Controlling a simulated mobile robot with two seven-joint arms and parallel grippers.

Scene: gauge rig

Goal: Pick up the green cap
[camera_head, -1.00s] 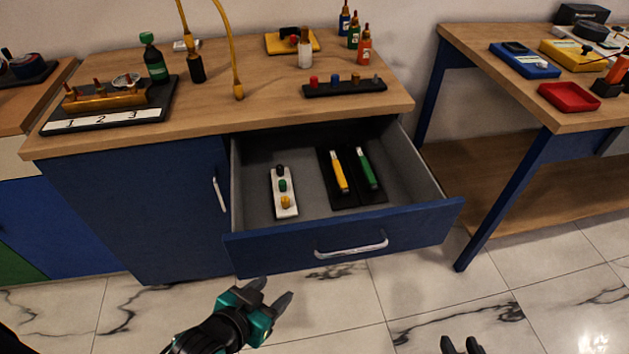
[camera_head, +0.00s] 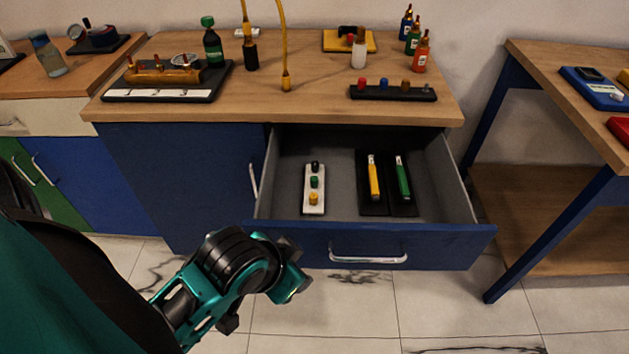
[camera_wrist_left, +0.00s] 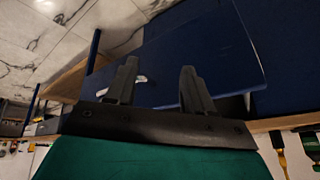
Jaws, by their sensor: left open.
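A small green cap (camera_head: 314,182) stands on a white strip (camera_head: 307,207) in the open drawer, between a black cap (camera_head: 315,166) and a yellow cap (camera_head: 313,198). A green bottle (camera_head: 212,48) on the bench top also has a green top. My left arm comes in from the left, its wrist in front of the drawer front and low left of the strip. In the left wrist view my left gripper (camera_wrist_left: 158,66) has its two fingers apart with nothing between them. Its fingertips are hard to make out in the head view. My right gripper is not in view.
The blue drawer front (camera_head: 440,245) with its metal handle (camera_head: 367,257) stands out from the cabinet. Yellow and green handled tools (camera_head: 374,178) lie on a black holder right of the strip. A yellow hose (camera_head: 284,45) hangs over the bench top (camera_head: 300,112).

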